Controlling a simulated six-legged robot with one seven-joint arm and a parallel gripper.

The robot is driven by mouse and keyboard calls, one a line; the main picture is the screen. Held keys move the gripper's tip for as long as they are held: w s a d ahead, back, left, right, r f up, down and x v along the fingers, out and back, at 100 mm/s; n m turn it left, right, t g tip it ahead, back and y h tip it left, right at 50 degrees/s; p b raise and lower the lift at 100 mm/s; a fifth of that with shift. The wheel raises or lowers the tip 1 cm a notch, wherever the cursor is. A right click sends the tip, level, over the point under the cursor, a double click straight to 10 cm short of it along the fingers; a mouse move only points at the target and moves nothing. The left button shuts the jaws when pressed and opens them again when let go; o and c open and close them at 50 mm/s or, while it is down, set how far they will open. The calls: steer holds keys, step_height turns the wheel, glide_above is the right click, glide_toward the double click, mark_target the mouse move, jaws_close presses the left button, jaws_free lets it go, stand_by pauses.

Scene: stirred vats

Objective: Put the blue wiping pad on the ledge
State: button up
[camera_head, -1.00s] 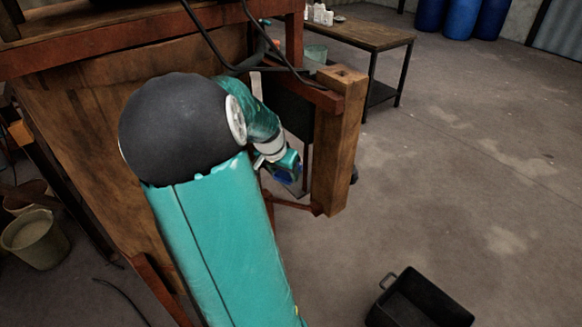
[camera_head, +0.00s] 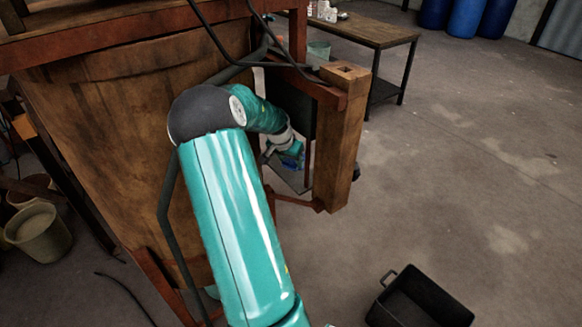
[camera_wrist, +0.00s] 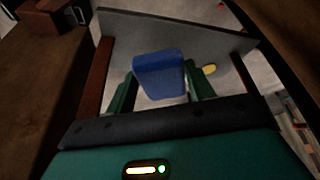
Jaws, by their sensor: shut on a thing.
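The blue wiping pad (camera_wrist: 160,74) is a blue block held between the two green fingers of my gripper (camera_wrist: 161,90) in the wrist view. In the head view my gripper (camera_head: 290,158) is partly hidden by my arm, beside the wooden post, and only a little blue shows there. A grey flat strip (camera_wrist: 190,32) runs behind the pad in the wrist view; I cannot tell for sure that it is the ledge, or whether the pad touches it. A small yellow thing (camera_wrist: 209,70) shows right of the pad.
A wooden post (camera_head: 342,140) stands just right of my gripper. The large wooden vat (camera_head: 110,150) is to the left, with dark pipes and cables (camera_head: 215,40) above. A black bin (camera_head: 420,300) is on the floor; the floor at right is mostly clear.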

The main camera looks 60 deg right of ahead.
steer(key=shift+w+d+f, duration=0.2)
steer(key=shift+d+f, duration=0.55)
steer(key=shift+f, duration=0.25)
step_height(320, 180, down, 3)
steer(key=shift+r, duration=0.1)
steer(key=o, duration=1.4)
steer(key=shift+r, duration=0.1)
steer(key=v, duration=1.2)
